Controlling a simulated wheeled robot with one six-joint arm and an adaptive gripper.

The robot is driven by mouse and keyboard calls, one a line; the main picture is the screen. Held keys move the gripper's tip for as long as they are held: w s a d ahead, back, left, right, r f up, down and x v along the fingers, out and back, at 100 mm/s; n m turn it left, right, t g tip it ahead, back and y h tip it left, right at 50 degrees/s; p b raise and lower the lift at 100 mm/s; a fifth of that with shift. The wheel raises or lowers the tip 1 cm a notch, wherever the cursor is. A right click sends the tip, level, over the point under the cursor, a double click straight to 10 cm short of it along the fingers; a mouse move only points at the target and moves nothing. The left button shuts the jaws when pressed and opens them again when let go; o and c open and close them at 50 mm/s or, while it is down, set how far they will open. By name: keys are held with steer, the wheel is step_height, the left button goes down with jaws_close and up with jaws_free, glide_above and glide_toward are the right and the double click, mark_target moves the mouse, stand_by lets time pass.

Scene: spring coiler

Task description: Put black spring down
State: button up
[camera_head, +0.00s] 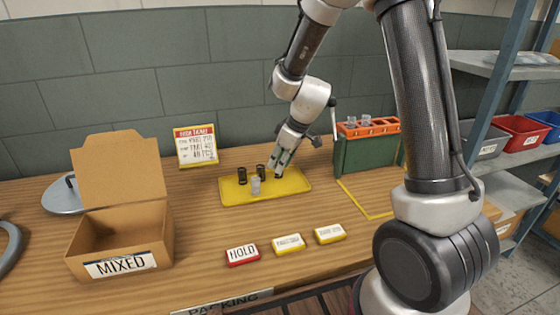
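My gripper (279,168) points down over the right half of the yellow tray (295,184), its fingertips close to the tray surface. A small dark thing (279,175) shows at the fingertips. It looks like part of a black spring, but it is mostly hidden, and I cannot tell whether the fingers are shut on it. Two other black springs stand upright in the tray, one at the left (242,175) and one near the middle (261,171). A pale silver spring (255,186) stands in front of them.
An open cardboard box labelled MIXED (122,255) stands at the left. A red HOLD block (242,255) and two yellow blocks (289,243) (330,233) lie in front. A ticket sign (196,146) stands behind.

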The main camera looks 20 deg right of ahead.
steer(key=shift+r, duration=0.15)
steer(key=v, duration=1.2)
steer(key=s+d+r+m+h, duration=0.1)
steer(key=s+d+r+m, duration=0.1)
steer(key=s, duration=0.6)
steer(key=s+d+r+m+h, duration=0.1)
steer(key=s+d+r+m, duration=0.2)
steer(key=s, duration=0.6)
steer(key=s+d+r+m+t+h, duration=0.1)
steer(key=s+d+r+m, duration=0.2)
steer(key=s+d, duration=0.3)
steer(key=shift+s+r+m, duration=0.15)
steer(key=shift+s+m, duration=0.35)
steer(key=shift+s, duration=0.7)
